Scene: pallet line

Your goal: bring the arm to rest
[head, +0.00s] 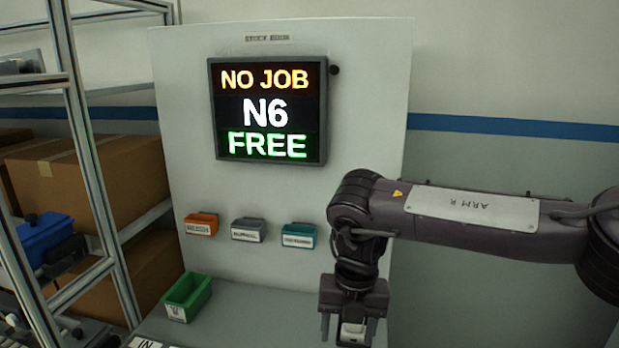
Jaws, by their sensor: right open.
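My right arm (470,212) comes in from the right, its forearm nearly level and its wrist bent downward. My right gripper (348,328) points down in front of the panel's lower right part. It is open, and its fingertips lie close to the bottom edge of the view. A small pale piece shows between the fingers; I cannot tell whether it is part of the gripper. My left gripper is not in view.
A pale panel (370,100) carries a screen (268,110) reading "NO JOB N6 FREE". Orange (201,224), grey (248,230) and teal (298,235) bins hang below it. A green bin (187,296) stands on the ledge. A rack with cardboard boxes (100,180) is left.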

